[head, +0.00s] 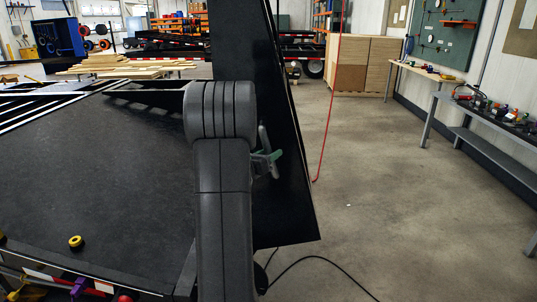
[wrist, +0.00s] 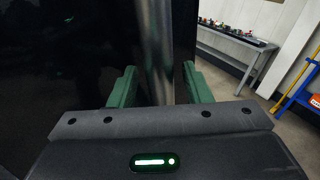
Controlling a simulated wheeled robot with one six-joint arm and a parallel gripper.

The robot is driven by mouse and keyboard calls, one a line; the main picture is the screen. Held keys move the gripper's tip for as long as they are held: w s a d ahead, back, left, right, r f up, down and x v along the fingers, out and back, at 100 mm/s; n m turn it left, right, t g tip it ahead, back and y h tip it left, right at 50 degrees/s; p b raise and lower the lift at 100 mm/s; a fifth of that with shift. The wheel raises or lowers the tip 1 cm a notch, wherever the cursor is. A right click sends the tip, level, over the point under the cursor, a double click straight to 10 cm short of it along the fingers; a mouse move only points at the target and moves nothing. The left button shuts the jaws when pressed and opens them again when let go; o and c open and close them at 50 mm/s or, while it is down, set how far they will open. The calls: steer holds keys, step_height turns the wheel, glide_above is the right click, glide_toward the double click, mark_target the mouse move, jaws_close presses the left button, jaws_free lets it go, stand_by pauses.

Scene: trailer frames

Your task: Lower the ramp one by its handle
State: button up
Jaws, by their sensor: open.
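The ramp (head: 240,45) is a tall black panel. It stands upright, slightly tilted, at the rear of the trailer deck in the head view. My gripper (head: 267,163), with green fingers, is close to the ramp's face, partly hidden behind my arm. In the wrist view my gripper (wrist: 158,88) is open, one green finger on each side of a grey vertical bar (wrist: 154,45), which looks like the handle. The bar lies between the fingers; I cannot tell whether either touches it. The dark ramp surface fills the left of that view.
The black trailer deck (head: 110,165) fills the left, with a yellow roll (head: 76,242) on it. A red hose (head: 328,110) hangs right of the ramp. A black cable (head: 315,258) lies on the floor. Open floor extends right to a workbench (head: 490,112).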

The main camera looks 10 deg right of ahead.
jaws_close()
